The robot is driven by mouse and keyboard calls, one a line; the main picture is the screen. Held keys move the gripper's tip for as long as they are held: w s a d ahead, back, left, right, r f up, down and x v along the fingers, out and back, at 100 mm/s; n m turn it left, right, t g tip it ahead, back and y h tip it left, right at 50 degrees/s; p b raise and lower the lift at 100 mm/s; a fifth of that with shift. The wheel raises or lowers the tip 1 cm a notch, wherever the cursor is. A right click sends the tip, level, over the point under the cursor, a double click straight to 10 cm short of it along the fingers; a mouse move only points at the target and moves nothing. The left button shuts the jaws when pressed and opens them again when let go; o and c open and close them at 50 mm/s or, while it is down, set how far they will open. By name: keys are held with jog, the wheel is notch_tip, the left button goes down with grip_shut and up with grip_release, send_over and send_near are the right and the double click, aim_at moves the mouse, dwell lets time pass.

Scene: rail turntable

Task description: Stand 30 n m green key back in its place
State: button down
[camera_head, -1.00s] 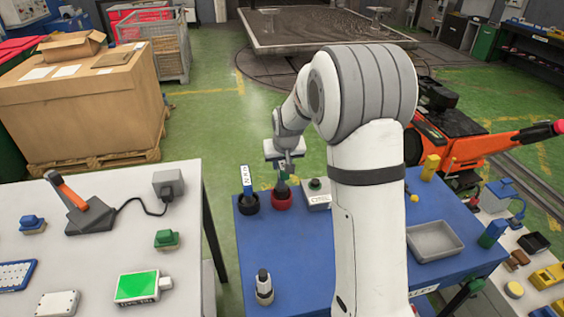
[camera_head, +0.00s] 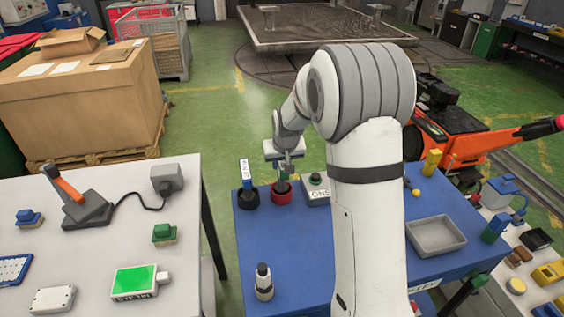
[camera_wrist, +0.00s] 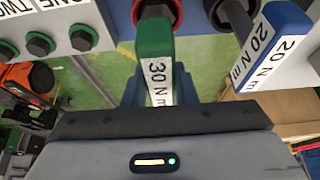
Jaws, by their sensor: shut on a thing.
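The green key (camera_wrist: 154,42), with a white label reading 30 N m, is held in my gripper (camera_wrist: 150,92). In the head view my gripper (camera_head: 284,166) is over the red round holder (camera_head: 281,194) on the blue table, and the green key (camera_head: 282,183) shows beneath it. In the wrist view the key's far end overlaps the opening of the red holder (camera_wrist: 178,14). I cannot tell how deep it sits. The fingers are partly hidden by the gripper body.
The blue 20 N m key (camera_wrist: 268,45) stands close beside, in a black holder (camera_head: 248,199). A grey tray (camera_head: 436,250) and a small black-topped device (camera_head: 263,283) are also on the blue table (camera_head: 300,270).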

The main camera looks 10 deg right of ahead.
jog(key=shift+f+b, duration=0.5)
jog(key=shift+f, duration=0.2)
jog(key=c, duration=1.1)
grip_release()
jog(key=shift+b+v, duration=0.45)
jog(key=shift+v, duration=3.45)
